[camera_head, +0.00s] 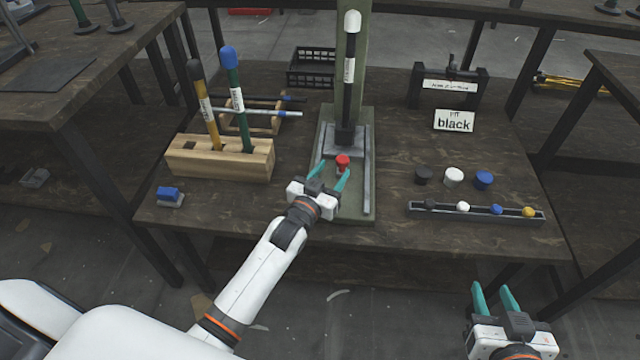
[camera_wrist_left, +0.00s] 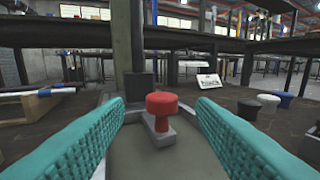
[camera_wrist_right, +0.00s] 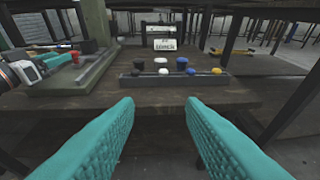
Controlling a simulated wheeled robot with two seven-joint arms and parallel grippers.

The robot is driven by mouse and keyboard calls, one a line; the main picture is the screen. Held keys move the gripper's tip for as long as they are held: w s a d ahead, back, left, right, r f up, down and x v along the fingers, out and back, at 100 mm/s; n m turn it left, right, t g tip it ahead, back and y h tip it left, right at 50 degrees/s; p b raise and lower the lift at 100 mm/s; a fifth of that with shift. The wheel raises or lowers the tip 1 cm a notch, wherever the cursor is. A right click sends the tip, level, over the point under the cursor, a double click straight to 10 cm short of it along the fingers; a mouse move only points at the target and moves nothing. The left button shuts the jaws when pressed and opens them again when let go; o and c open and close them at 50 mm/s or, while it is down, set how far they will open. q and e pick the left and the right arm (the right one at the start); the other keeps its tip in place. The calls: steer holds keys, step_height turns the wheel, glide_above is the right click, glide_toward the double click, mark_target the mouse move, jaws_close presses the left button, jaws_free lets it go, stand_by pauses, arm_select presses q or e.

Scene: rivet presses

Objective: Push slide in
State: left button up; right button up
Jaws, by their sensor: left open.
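The press slide shows as a grey block with a red knob (camera_head: 343,162) on the base (camera_head: 355,205) of the green press, below a dark ram with a white top (camera_head: 349,60). My left gripper (camera_head: 329,174) is open at the front of the base, its teal fingers to either side of the knob. In the left wrist view the red knob (camera_wrist_left: 161,104) stands upright between the fingers, apart from both and a little beyond them. My right gripper (camera_head: 495,296) is open and empty in front of the table's edge; its fingers also show in the right wrist view (camera_wrist_right: 165,125).
A wooden block (camera_head: 220,160) holds two handled tools on the left. Black, white and blue caps (camera_head: 453,177) stand at right behind a narrow tray (camera_head: 475,213). A "black" sign (camera_head: 454,121) stands behind them. A blue-topped block (camera_head: 170,195) lies front left.

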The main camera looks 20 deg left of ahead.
arm_select(q)
steer(key=s, duration=0.3)
steer(key=s+p, duration=0.1)
steer(key=s, duration=0.1)
steer(key=shift+s+a, duration=0.25)
steer(key=shift+a, duration=0.05)
arm_select(e)
steer(key=s+f+g, duration=0.1)
steer(key=s+d+f+g, duration=0.1)
steer(key=s+f+g+h, duration=0.1)
steer(key=f, duration=0.1)
steer(key=shift+s+d+g, duration=0.25)
steer(key=shift+d+g, duration=0.05)
